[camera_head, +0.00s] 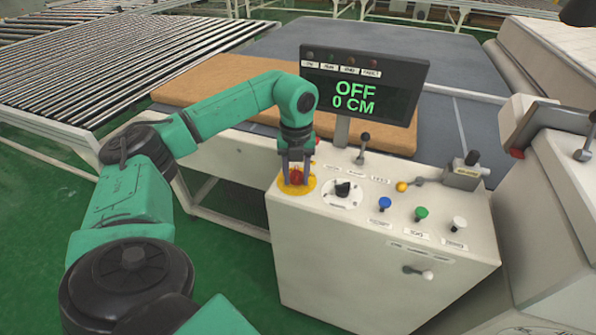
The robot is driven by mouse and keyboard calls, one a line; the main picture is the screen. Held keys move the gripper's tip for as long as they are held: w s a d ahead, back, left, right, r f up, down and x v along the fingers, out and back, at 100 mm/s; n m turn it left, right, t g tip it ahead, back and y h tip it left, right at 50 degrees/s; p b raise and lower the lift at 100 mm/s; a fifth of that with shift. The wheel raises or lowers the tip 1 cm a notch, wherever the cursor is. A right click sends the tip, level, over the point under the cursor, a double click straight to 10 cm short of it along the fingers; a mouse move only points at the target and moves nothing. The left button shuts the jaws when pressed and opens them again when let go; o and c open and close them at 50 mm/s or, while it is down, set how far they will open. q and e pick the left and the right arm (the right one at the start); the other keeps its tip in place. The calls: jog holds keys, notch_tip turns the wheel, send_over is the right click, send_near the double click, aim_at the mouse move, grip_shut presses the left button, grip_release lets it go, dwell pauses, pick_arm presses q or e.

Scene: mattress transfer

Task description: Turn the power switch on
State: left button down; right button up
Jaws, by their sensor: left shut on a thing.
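The white control console (370,270) stands in the middle with its display (360,85) reading "OFF" and "0 CM". A red button (297,177) sits on a yellow disc (291,190) at the console top's left corner. My left gripper (296,180) points down over this disc, its fingers shut around the red button. A black rotary knob (343,189) on a white round plate is just right of my left gripper, apart from it. The small labels are too blurred to read, so I cannot tell which control is the power switch. My right gripper is not in view.
Blue (384,204), green (421,213) and white (459,223) buttons line the console top. A black-knobbed lever (363,146) stands behind, and a lever with a yellow ball (402,186) lies right of it. A brown mattress (215,80) lies beyond; a roller conveyor (110,65) is at left.

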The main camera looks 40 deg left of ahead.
pick_arm(q)
jog(key=m, duration=0.4)
jog(key=a+m, duration=0.1)
jog(key=m, duration=0.1)
jog(key=shift+s+r+m+p, duration=0.1)
jog(key=shift+r+m+p, duration=0.05)
jog(key=shift+m+p, duration=0.2)
jog(key=m, duration=0.6)
jog(key=shift+a+p, duration=0.35)
jog(key=shift+m, duration=0.35)
jog(key=c, duration=0.6)
grip_release()
jog(key=shift+o, duration=0.7)
